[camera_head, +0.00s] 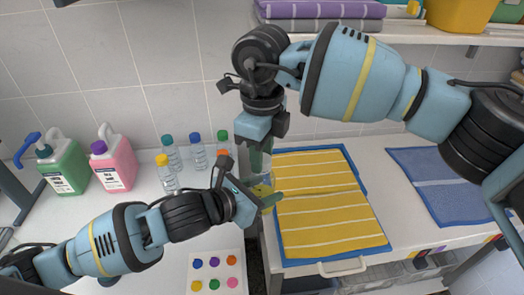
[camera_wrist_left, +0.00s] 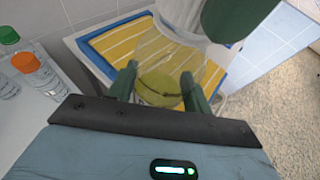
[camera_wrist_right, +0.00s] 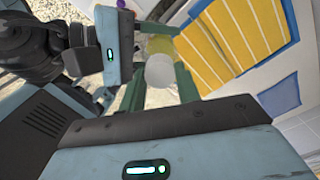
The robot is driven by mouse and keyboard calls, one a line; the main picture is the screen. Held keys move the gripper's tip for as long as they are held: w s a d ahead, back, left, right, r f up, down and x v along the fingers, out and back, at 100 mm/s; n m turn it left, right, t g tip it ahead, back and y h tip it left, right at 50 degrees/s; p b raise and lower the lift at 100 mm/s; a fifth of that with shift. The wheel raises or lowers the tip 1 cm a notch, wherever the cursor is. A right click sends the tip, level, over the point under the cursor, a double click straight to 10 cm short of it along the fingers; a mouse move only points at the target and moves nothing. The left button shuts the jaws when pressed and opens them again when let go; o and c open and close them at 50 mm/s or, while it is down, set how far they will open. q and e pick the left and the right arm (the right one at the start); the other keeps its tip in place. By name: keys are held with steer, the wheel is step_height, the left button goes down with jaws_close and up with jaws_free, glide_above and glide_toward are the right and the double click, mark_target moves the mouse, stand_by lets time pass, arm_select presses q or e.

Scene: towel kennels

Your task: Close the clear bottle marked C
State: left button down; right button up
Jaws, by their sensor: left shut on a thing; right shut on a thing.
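My left gripper (camera_head: 268,198) is shut on a clear bottle (camera_head: 263,182) at the table edge, in front of the yellow striped towel. In the left wrist view the see-through bottle (camera_wrist_left: 158,84) shows between the green fingers, with a yellowish tint. My right gripper (camera_head: 258,152) points down just above it and is shut on a pale round piece (camera_wrist_right: 159,71). I cannot tell whether that piece is a cap or the bottle's top. A green finger of it reaches in at the top of the left wrist view. No letter C is readable.
Several small capped bottles (camera_head: 197,152) stand left of the grippers, beside a green jug (camera_head: 62,165) and a pink jug (camera_head: 114,163). A yellow striped towel (camera_head: 325,215) and a blue towel (camera_head: 440,195) lie to the right. A shelf (camera_head: 440,36) hangs above.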

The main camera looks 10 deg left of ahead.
steer(key=m, duration=0.4)
steer(key=shift+m, duration=0.4)
steer(key=m, duration=0.7)
steer(key=shift+m, duration=0.3)
steer(key=m, duration=0.7)
steer(key=shift+m, duration=0.3)
steer(key=m, duration=0.9)
steer(key=o, duration=1)
